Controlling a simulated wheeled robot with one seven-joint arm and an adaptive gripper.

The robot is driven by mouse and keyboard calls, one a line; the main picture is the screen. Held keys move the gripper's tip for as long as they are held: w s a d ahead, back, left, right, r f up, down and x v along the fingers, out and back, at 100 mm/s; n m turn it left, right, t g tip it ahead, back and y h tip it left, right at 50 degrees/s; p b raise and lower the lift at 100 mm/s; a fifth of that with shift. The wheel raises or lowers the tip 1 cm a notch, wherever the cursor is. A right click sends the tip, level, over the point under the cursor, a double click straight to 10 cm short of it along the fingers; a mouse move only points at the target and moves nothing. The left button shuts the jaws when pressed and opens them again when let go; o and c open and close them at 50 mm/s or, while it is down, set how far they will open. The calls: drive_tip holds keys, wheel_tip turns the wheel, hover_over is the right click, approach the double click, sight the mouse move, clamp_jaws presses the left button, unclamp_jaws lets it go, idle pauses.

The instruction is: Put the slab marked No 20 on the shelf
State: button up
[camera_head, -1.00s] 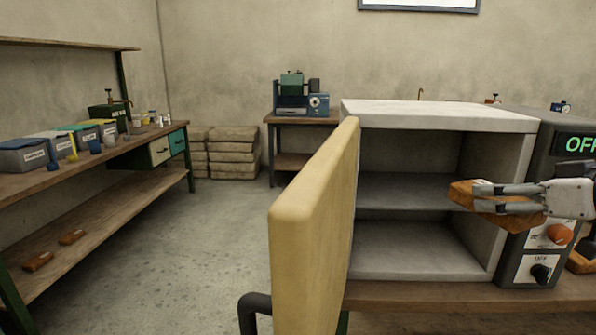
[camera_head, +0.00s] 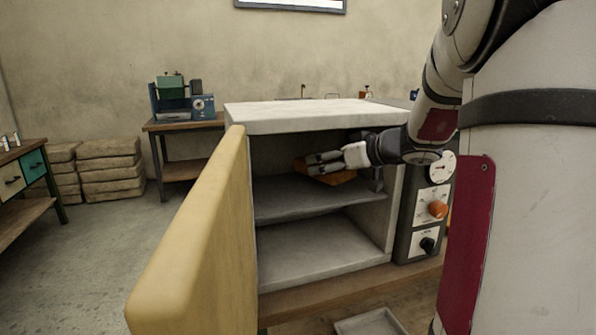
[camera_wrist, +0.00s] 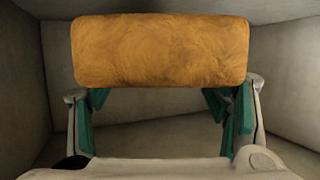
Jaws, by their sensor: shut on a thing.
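An orange-brown slab (camera_wrist: 160,50) fills the upper middle of the wrist view, held across the front of my gripper (camera_wrist: 160,100). No marking shows on the face I see. In the head view, my gripper (camera_head: 325,163) is inside the open cabinet, shut on the slab (camera_head: 334,178), which looks slightly tilted. The slab is above the grey shelf (camera_head: 300,200) in the cabinet's upper compartment. I cannot tell whether its lower edge touches the shelf.
The cabinet's thick yellow door (camera_head: 195,250) stands open on the left. The white cabinet top (camera_head: 310,114) is close above my gripper. A control panel (camera_head: 430,215) flanks the right side. The lower compartment (camera_head: 310,250) is empty. A shallow tray (camera_head: 370,324) lies below.

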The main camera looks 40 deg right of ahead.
drive_tip(key=shift+w+d, duration=0.2)
drive_tip(key=shift+w, duration=0.7)
drive_tip(key=shift+f, duration=1.8)
drive_tip(key=shift+w+f, duration=0.1)
drive_tip(key=o, duration=1.5)
drive_tip(key=shift+s+d+r, duration=0.1)
drive_tip(key=shift+s+r, duration=0.15)
drive_tip(key=shift+s, duration=0.15)
drive_tip(key=v, duration=1.1)
drive_tip(key=shift+s, duration=0.15)
